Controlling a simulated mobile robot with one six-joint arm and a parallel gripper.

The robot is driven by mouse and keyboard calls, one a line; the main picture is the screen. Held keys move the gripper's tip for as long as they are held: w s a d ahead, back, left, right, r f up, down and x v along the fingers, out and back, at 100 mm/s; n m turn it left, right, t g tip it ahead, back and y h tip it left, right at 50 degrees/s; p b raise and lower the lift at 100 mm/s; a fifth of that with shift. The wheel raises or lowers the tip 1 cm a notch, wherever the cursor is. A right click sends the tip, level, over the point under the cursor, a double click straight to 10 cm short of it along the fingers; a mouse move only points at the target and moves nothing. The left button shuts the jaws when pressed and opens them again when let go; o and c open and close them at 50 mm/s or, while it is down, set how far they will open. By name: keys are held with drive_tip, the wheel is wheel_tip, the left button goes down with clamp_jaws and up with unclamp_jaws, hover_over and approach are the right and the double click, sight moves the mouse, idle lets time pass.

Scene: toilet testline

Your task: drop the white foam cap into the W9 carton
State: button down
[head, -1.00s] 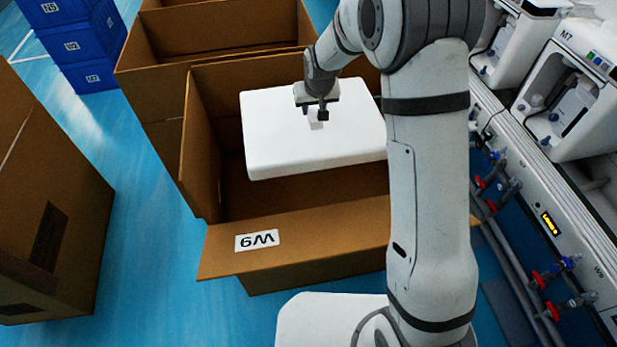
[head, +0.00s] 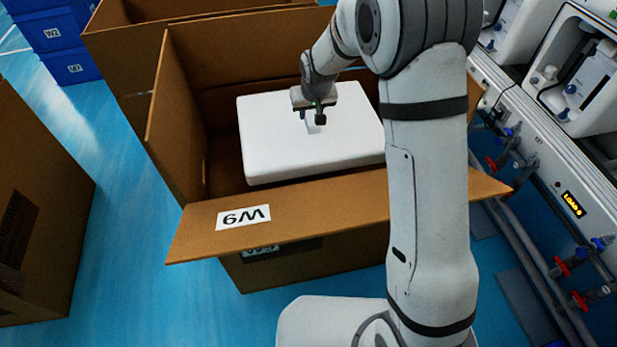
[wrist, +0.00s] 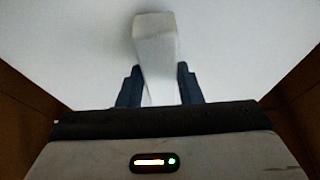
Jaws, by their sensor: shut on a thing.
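The white foam cap (head: 285,150) is a broad, flat white slab, roughly level, in the opening of the W9 carton (head: 330,212). The carton is open brown cardboard with its near flap folded outward, bearing an upside-down W9 label. My gripper (head: 316,115) is over the cap and shut on its raised grip. In the wrist view the two dark fingers (wrist: 159,88) stand on either side of the white grip, and the cap (wrist: 70,45) fills most of the view. The carton's walls show at both sides there. My arm hides the cap's right end and part of the carton.
Another open carton (head: 125,65) stands behind W9. A brown carton (head: 40,220) is at the left, with blue floor between. Blue crates (head: 55,45) are stacked at the far left. A testline bench (head: 530,165) with pipes and red-handled valves runs along the right.

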wheel_tip(320, 180, down, 6)
drive_tip(key=b, duration=0.4)
wheel_tip(320, 180, down, 10)
drive_tip(key=b, duration=0.1)
drive_tip(key=shift+r, duration=0.15)
drive_tip(key=shift+f+b, duration=0.55)
drive_tip(key=shift+b, duration=0.05)
drive_tip(key=shift+f, duration=0.1)
drive_tip(key=c, duration=1)
unclamp_jaws()
